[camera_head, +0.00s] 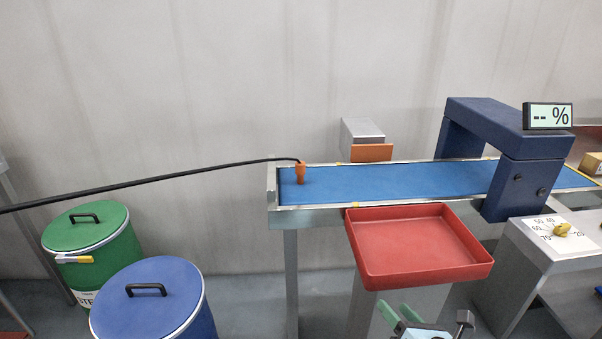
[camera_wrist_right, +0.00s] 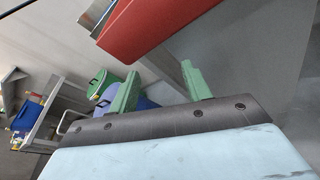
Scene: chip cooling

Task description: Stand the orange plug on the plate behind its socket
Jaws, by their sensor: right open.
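The orange plug (camera_head: 301,174) stands upright at the left end of the blue conveyor belt (camera_head: 400,182), with a black cable (camera_head: 150,182) running from its top off to the left. An orange panel (camera_head: 371,152) shows on the front of a grey box (camera_head: 361,130) behind the belt; I cannot tell whether this is the socket. No separate plate can be made out. My right gripper (camera_head: 396,312) is open and empty, low in front of the red tray and well away from the plug. Its green fingers (camera_wrist_right: 160,75) are apart in the right wrist view. My left gripper is not in view.
A red tray (camera_head: 366,271) juts out in front of the belt; it also shows in the right wrist view (camera_wrist_right: 150,25). A dark blue arch (camera_head: 526,180) spans the belt at right. A dial panel (camera_head: 538,238) stands right. Green (camera_head: 105,245) and blue (camera_head: 150,312) drums stand left.

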